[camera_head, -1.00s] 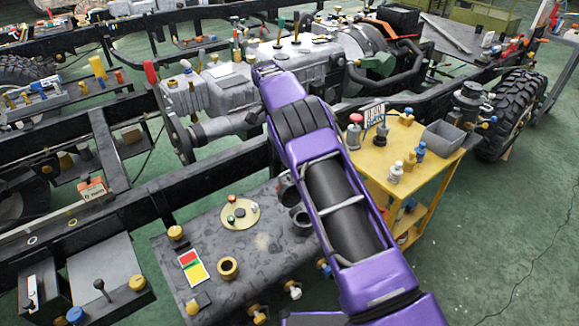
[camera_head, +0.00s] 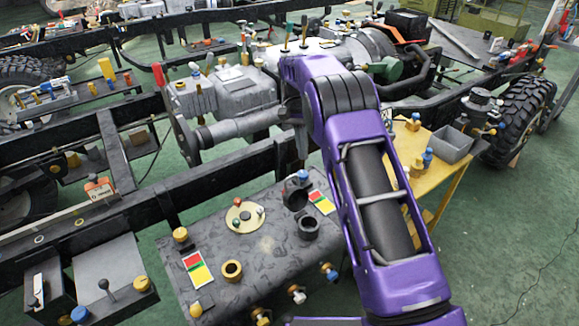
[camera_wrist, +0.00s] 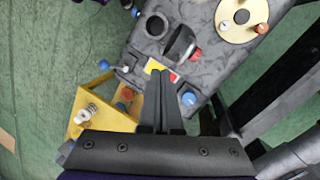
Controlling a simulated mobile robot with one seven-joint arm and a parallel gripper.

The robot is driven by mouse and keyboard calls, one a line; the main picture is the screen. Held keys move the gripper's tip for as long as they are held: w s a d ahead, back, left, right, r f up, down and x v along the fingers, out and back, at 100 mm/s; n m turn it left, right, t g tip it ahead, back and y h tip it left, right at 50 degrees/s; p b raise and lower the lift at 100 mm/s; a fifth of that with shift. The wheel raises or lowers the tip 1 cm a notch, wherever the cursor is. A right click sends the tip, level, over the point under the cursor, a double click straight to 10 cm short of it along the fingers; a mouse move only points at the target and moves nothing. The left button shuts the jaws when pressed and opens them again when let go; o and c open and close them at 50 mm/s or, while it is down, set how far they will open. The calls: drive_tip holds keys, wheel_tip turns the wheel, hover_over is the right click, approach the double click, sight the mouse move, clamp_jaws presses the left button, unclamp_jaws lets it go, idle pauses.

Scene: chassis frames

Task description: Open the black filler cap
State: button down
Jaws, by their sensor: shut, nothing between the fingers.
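The grey tank (camera_head: 215,285) stands low in front of the chassis rail in the head view. On its top is a round black filler neck (camera_head: 307,228) with a dark opening; it also shows in the wrist view (camera_wrist: 147,25). The black filler cap (camera_head: 295,201) appears tilted up beside the neck, its curved rim facing sideways in the wrist view (camera_wrist: 180,45). My gripper (camera_wrist: 161,74) is shut and empty. Its tips point towards the tank top, just below the cap in the wrist picture; I see no clear contact.
A red-yellow-green label (camera_head: 322,202) and a blue knob (camera_head: 302,175) sit near the cap. A cream disc (camera_head: 244,216) with small knobs lies to its left. A yellow cart (camera_head: 440,150) stands right of the tank. The chassis rail (camera_head: 235,165) runs behind.

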drive_tip(key=w+a+r+n+t+y, duration=0.1)
drive_tip(key=a+n+t+y, duration=0.15)
drive_tip(key=n, duration=0.35)
drive_tip(key=a+r+n+t+y, duration=0.1)
drive_tip(key=a+n+t, duration=0.15)
drive_tip(key=n, duration=0.45)
drive_tip(key=f, duration=0.3)
drive_tip(key=f+b, duration=0.1)
drive_tip(key=f, duration=0.5)
drive_tip(key=shift+d+f+b, duration=0.2)
drive_tip(key=shift+d+b, duration=0.05)
drive_tip(key=shift+b, duration=0.15)
drive_tip(key=shift+s+d, duration=0.2)
drive_tip(key=shift+s, duration=0.2)
drive_tip(key=shift+s+d+t+b, duration=0.3)
drive_tip(key=shift+s+d+b, duration=0.1)
drive_tip(key=shift+b, duration=0.15)
drive_tip(key=shift+t+y, duration=0.35)
drive_tip(key=shift+t, duration=0.05)
drive_tip(key=shift+s+d+r, duration=0.25)
drive_tip(key=shift+s+d, duration=0.2)
drive_tip(key=shift+s, duration=0.15)
drive_tip(key=shift+s+d+r, duration=0.2)
drive_tip(key=shift+s+d, duration=0.2)
drive_tip(key=shift+s, duration=0.25)
drive_tip(key=shift+s+d+r, duration=0.25)
drive_tip(key=shift+s+d, duration=0.2)
drive_tip(key=shift+s, duration=0.15)
drive_tip(key=shift+r, duration=0.1)
